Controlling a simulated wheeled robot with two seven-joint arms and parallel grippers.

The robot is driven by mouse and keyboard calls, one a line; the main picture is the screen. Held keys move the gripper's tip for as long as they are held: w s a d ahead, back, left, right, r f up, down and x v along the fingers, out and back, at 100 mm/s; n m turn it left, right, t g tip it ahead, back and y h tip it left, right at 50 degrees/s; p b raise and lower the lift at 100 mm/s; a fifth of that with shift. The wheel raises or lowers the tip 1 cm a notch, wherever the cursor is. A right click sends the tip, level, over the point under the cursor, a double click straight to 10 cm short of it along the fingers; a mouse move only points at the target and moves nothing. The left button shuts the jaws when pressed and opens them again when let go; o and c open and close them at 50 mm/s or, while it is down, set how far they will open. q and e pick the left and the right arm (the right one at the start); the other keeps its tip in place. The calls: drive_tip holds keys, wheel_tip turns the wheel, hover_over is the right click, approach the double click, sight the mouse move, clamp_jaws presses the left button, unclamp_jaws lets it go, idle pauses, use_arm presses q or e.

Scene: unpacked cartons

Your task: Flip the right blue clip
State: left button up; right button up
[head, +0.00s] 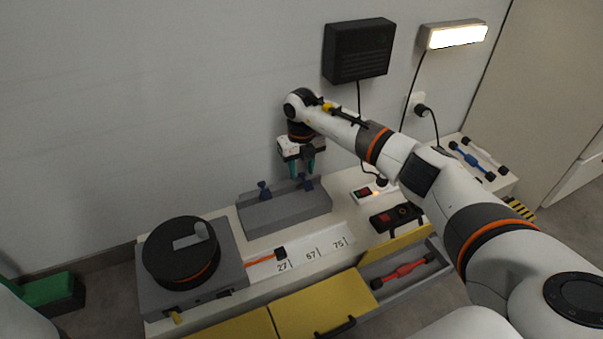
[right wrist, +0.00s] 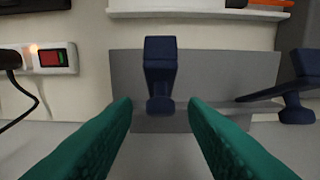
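The right blue clip (head: 306,183) stands on the grey block (head: 285,213) on the bench. In the right wrist view this clip (right wrist: 160,75) is upright and centred between my fingers. The left blue clip (head: 263,190) stands apart from it on the same block; it shows at the right edge of the right wrist view (right wrist: 297,92). My right gripper (head: 307,170), with green fingers, is just above the right clip. In the right wrist view its fingers (right wrist: 160,115) are apart and empty, with gaps on both sides of the clip. My left gripper is not in view.
A black reel (head: 180,258) stands left of the block. A power strip (head: 372,192) with a lit red switch and a black device (head: 396,218) are to the right. An open drawer (head: 440,268) holds a red tool (head: 404,270). The wall is close behind.

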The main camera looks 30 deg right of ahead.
clamp_jaws()
drive_tip(key=shift+w+r+g+p, duration=0.2)
drive_tip(key=shift+g+p, duration=0.1)
drive_tip(key=shift+p, duration=0.25)
drive_tip(key=shift+w, duration=0.15)
drive_tip(key=shift+w+f+g, duration=0.2)
drive_tip(key=shift+g, duration=0.1)
drive_tip(key=shift+w+g, duration=0.1)
drive_tip(key=shift+g, duration=0.2)
drive_tip(key=shift+r, duration=0.1)
unclamp_jaws()
